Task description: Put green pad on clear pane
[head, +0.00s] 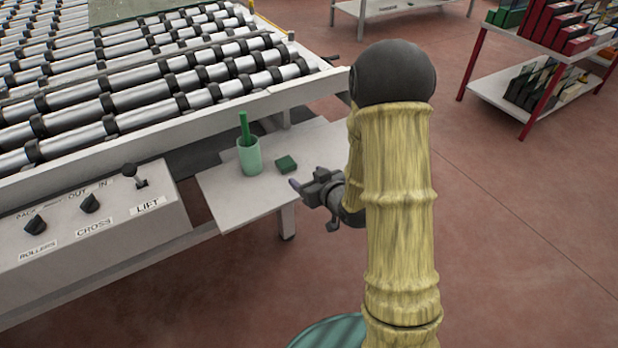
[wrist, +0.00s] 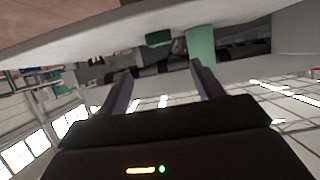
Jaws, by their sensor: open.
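The green pad (head: 287,164) is a small dark green block lying on a light grey side shelf. It also shows in the wrist view (wrist: 159,38), where the picture looks upside down. My gripper (head: 304,187) is open and empty, just to the right of the pad and apart from it. In the wrist view the two fingers (wrist: 162,78) are spread, with the pad beyond them. A flat greenish-grey sheet (head: 128,8) on the rollers at the top edge may be the clear pane; it is cut off and I cannot be sure.
A pale green cup (head: 249,160) holding a green stick stands left of the pad on the shelf (head: 225,200). The roller table (head: 150,95) rises behind. A control box (head: 90,225) with knobs and a lever is at left. A red-framed rack (head: 540,90) stands far right.

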